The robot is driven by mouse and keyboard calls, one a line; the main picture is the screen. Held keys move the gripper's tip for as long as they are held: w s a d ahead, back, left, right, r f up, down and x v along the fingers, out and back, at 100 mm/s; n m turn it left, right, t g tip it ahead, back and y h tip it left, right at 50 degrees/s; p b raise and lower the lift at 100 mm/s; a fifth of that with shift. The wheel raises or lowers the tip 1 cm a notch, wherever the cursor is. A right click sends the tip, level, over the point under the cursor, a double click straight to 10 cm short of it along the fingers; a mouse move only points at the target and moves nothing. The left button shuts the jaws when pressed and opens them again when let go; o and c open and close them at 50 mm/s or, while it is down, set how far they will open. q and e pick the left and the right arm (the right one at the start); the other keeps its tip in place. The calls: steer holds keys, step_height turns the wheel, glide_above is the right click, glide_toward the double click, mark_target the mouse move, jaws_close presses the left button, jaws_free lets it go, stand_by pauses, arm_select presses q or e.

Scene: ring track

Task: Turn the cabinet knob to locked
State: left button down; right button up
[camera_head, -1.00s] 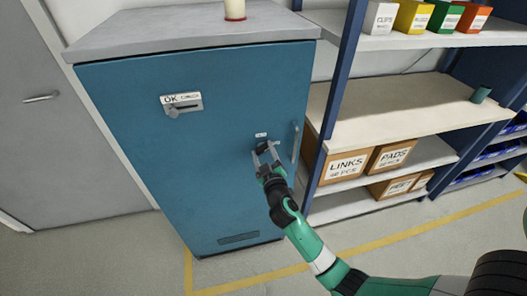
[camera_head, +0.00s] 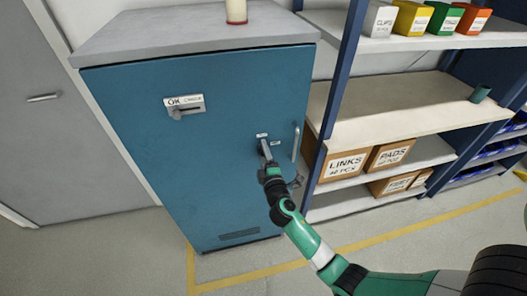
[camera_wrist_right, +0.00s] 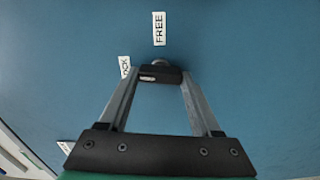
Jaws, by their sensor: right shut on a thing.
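The blue cabinet (camera_head: 180,170) stands at the left in the head view, its door shut. My right gripper (camera_head: 265,152) is at the knob on the door's right side and mostly hides it there. In the right wrist view, the dark bar-shaped knob (camera_wrist_right: 161,74) sits between the fingertips of my right gripper (camera_wrist_right: 160,80), which is shut on it. A white FREE label (camera_wrist_right: 159,28) is on the door above the knob. A partly hidden label ending in "OCK" (camera_wrist_right: 124,69) is beside the left finger. My left gripper is not in view.
A vertical door handle (camera_head: 295,143) is just right of the knob. The shelf rack (camera_head: 400,110) with boxes stands close at the right. The floor in front is clear.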

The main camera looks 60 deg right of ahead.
steer(key=shift+n, duration=0.6)
steer(key=o, duration=1.4)
steer(key=p+v, duration=0.1)
steer(key=v, duration=1)
steer(key=shift+s+a, duration=0.2)
steer(key=shift+a, duration=0.1)
